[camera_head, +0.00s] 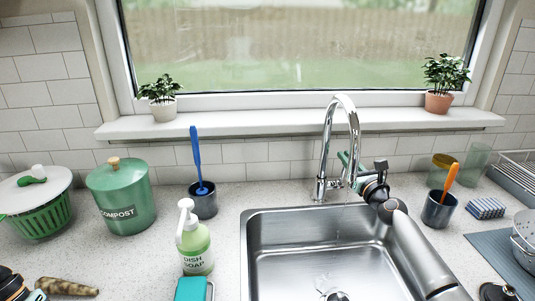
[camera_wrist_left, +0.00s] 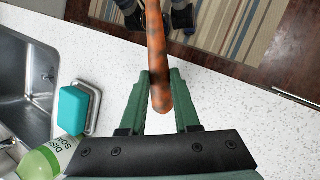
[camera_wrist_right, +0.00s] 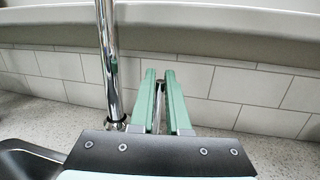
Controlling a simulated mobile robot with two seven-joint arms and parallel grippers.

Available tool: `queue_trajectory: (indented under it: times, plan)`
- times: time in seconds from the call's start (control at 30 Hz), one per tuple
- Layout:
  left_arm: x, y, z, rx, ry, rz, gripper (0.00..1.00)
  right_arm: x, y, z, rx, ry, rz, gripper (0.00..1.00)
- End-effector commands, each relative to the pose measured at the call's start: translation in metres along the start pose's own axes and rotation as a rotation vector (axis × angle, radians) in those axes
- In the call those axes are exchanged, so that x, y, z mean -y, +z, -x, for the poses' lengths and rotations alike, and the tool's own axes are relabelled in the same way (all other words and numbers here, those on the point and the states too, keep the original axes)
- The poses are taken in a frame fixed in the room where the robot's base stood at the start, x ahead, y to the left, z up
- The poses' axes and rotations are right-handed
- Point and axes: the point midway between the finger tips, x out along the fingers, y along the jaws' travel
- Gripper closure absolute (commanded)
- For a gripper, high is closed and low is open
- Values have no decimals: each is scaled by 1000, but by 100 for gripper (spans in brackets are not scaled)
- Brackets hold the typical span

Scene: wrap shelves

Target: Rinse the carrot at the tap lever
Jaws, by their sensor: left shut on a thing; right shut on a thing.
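The carrot (camera_wrist_left: 157,55) is orange with dark dirt patches in the left wrist view. My left gripper (camera_wrist_left: 160,78) is shut on it, and the carrot sticks out past the green fingertips. In the head view the carrot (camera_head: 68,287) looks brown and is low at the left, over the counter. My right gripper (camera_head: 346,160) is at the chrome tap (camera_head: 328,140), shut on the slim tap lever (camera_wrist_right: 160,94), which shows between its fingers in the right wrist view. A faint streak, seemingly water, hangs below the spout.
The steel sink (camera_head: 300,225) lies below the tap. Dish soap (camera_head: 195,240) and a teal sponge (camera_head: 190,289) stand left of it. A compost bin (camera_head: 122,205), a green colander bin (camera_head: 38,218) and a brush holder (camera_head: 203,203) line the back. A dark cup (camera_head: 438,210) stands at right.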

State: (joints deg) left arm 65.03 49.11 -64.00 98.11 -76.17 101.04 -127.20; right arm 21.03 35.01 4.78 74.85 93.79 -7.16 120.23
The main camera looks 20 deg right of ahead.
Motion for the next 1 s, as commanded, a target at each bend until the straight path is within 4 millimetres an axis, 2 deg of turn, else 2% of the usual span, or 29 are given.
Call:
queue_trajectory:
  times: [0.07,0.1,0.33,0.7,0.87,1.0]
  plan:
    - [0,0,0,0,0,0,100,-2,-1,0,-2,4,0,100]
    - [0,0,0,0,0,0,100,-2,-1,0,-2,4,0,83]
    - [0,0,0,0,0,0,100,-1,0,0,-2,3,0,57]
    - [-1,1,2,0,0,0,100,0,0,5,-2,1,0,57]
    - [-3,4,8,0,0,0,100,0,0,22,-3,1,0,57]
    - [-4,5,12,0,0,0,100,-1,-1,44,-5,3,-1,57]
